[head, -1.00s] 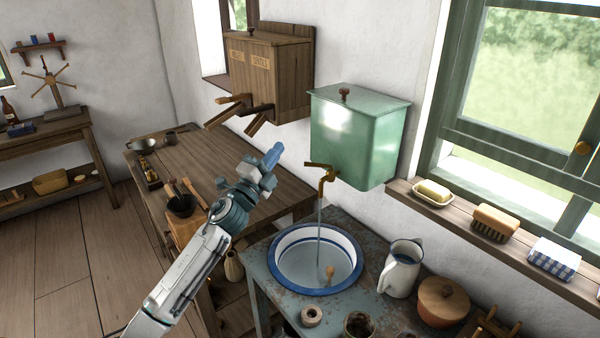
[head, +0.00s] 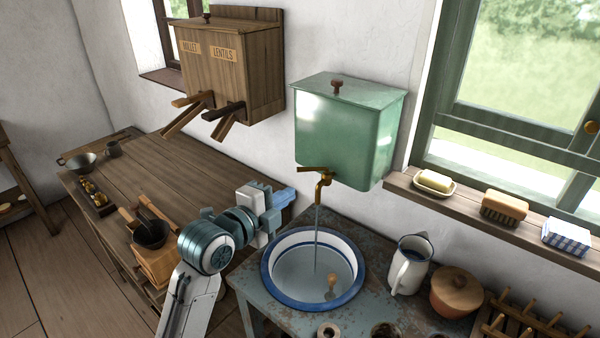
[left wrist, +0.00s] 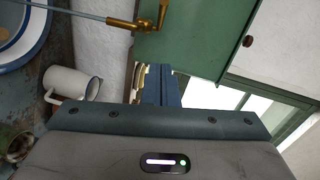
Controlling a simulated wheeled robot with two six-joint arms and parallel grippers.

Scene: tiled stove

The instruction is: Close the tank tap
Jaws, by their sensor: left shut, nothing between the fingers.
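The green tank (head: 345,130) hangs on the white wall, with a brown knob on its lid. Its brass tap (head: 322,182) is at the lower front, with a lever on top pointing left. A thin stream of water runs from the spout into the basin. In the left wrist view the tap (left wrist: 150,22) shows at the top, with the stream running left. My left gripper (head: 287,196) is shut and empty, left of the tap and apart from it. Its blue fingers (left wrist: 160,88) show in the left wrist view. My right gripper is not in view.
A blue-rimmed basin (head: 267,270) stands on a worn table under the tap. A white jug (head: 408,268) and lidded pot (head: 455,292) stand right of it. A wooden dispenser (head: 235,75) hangs at left. Soap and a brush lie on the sill (head: 455,205).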

